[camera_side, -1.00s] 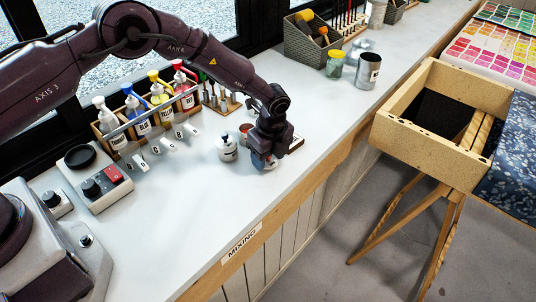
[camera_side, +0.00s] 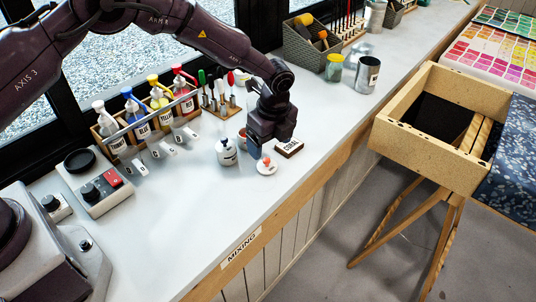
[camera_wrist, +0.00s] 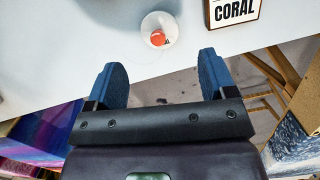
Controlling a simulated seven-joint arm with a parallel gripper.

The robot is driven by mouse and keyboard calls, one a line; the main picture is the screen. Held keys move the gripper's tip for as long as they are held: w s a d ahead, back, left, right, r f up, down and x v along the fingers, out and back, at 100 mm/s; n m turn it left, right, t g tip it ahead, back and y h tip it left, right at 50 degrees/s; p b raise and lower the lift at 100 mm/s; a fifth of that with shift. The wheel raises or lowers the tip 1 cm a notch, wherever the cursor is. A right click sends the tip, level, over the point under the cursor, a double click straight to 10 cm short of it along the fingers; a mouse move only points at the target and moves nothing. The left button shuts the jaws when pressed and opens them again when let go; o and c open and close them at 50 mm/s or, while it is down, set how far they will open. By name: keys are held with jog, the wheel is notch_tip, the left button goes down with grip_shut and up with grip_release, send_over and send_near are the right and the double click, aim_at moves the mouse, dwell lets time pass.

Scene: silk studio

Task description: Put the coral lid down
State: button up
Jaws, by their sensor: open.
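The coral lid (camera_side: 266,167), a white disc with a coral knob, lies flat on the white counter, knob up. It also shows in the wrist view (camera_wrist: 150,22), beyond my fingertips. My gripper (camera_side: 260,151) is above and just behind the lid, apart from it. In the wrist view my two blue fingers (camera_wrist: 162,68) are spread wide with nothing between them. A small block labelled CORAL (camera_side: 289,148) lies right of the lid; its label is readable in the wrist view (camera_wrist: 235,12).
A small white jar (camera_side: 227,153) stands left of the lid, and a cup (camera_side: 242,139) is partly hidden behind my gripper. A rack of pump bottles (camera_side: 150,122) stands further left. The counter's front edge runs close to the lid. Bare counter lies in front left.

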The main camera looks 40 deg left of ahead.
jog(key=s+a+r+n+t, duration=0.1)
jog(key=s+a+r+n, duration=0.15)
jog(key=r, duration=0.55)
jog(key=s+a+r+n, duration=0.1)
jog(key=s+r+n, duration=0.25)
jog(key=r, duration=0.45)
jog(key=s+a+r+n+t, duration=0.15)
jog(key=s+r, duration=0.25)
jog(key=r, duration=0.4)
jog(key=s+a+r+n+t, duration=0.1)
jog(key=s+a+r+n, duration=0.1)
jog(key=s+n, duration=0.4)
jog(key=s+a+r+n+t+h, duration=0.1)
jog(key=s+a+n, duration=0.3)
jog(key=s, duration=1)
jog(key=shift+s+r+n+t, duration=0.35)
jog(key=shift+r+n+t, duration=0.1)
jog(key=shift+n, duration=0.8)
